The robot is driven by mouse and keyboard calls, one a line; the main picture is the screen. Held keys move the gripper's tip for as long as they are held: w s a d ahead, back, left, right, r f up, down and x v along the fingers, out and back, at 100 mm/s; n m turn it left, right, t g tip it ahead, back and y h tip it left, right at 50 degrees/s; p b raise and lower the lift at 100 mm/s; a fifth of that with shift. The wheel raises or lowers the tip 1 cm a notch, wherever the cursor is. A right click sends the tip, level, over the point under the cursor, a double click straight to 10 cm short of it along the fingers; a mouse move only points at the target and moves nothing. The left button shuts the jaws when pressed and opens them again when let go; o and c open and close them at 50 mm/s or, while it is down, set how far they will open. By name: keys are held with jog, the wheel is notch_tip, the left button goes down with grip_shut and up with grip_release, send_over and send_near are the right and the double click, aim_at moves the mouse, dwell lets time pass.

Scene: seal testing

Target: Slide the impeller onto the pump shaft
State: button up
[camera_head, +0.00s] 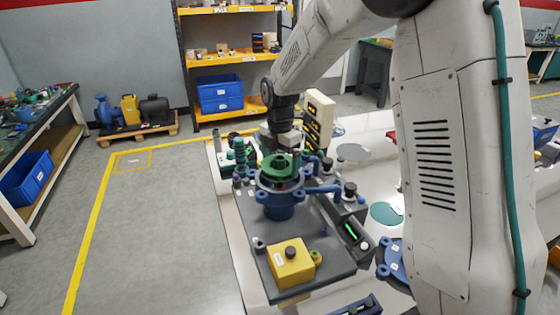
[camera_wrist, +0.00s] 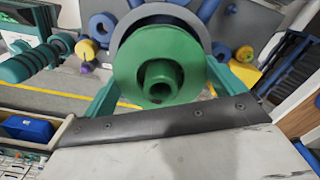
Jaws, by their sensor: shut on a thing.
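The green impeller (camera_head: 279,163) is at the top of the blue pump housing (camera_head: 279,205) in the head view. In the wrist view the impeller (camera_wrist: 140,60) is a green disc with a raised, hollow hub facing the camera. My gripper (camera_head: 281,148) is above the housing, and its teal fingers are on both sides of the disc in the wrist view, shut on it. The pump shaft is hidden behind the impeller. I cannot tell whether the impeller is around the shaft or only over it.
The housing stands on a dark grey plate. A yellow box with a black button (camera_head: 291,263) is at its front. A green ribbed part (camera_head: 240,155) is at the left, and a cream tower with displays (camera_head: 318,120) stands behind. A green disc (camera_head: 386,213) lies on the white table.

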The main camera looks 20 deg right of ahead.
jog(key=shift+f, duration=0.15)
jog(key=shift+f, duration=0.55)
jog(key=o, duration=0.9)
jog(key=shift+f, duration=0.1)
jog(key=shift+r, duration=2.5)
